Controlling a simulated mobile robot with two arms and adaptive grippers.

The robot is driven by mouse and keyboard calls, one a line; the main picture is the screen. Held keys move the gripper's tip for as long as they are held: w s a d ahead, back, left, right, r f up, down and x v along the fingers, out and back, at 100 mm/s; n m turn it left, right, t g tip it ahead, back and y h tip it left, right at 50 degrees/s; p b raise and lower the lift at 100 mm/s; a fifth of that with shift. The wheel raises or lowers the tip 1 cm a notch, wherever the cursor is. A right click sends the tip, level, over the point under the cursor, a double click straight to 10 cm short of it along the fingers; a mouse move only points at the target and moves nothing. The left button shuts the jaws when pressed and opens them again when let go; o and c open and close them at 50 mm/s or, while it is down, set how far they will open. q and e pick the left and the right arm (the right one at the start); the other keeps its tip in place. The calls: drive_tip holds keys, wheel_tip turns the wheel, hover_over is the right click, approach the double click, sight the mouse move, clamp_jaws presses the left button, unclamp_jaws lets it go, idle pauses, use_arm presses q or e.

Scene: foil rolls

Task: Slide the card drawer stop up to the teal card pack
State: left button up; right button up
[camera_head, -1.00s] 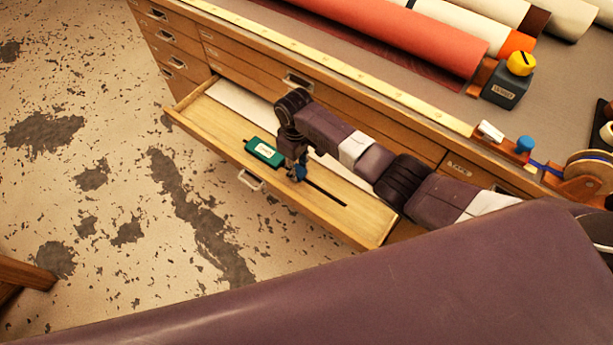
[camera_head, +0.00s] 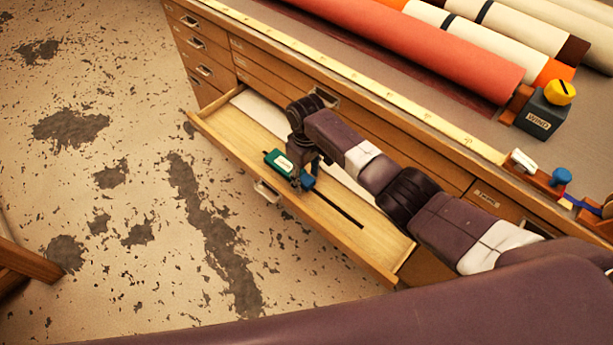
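The teal card pack (camera_head: 275,158), with a white label, lies in the open shallow drawer (camera_head: 380,248), left of my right gripper. The blue card drawer stop (camera_head: 307,182) sits at the slot in the drawer floor, just right of the pack. My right gripper (camera_head: 299,184) reaches down into the drawer at the stop and appears closed on it; its fingers partly hide the stop and the pack's near end. I cannot tell whether stop and pack touch. My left gripper is out of view.
The cabinet top above the drawer holds a red roll (camera_head: 420,45), several pale rolls, a dark block with a yellow knob (camera_head: 559,92), and a long yellow rule (camera_head: 400,102) along its edge. A white sheet lies at the drawer's back. Worn floor is open at left.

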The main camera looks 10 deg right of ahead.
sight(306, 179)
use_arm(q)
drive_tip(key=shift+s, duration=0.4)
use_arm(e)
wheel_tip(306, 179, up, 12)
idle(0.3)
idle(0.4)
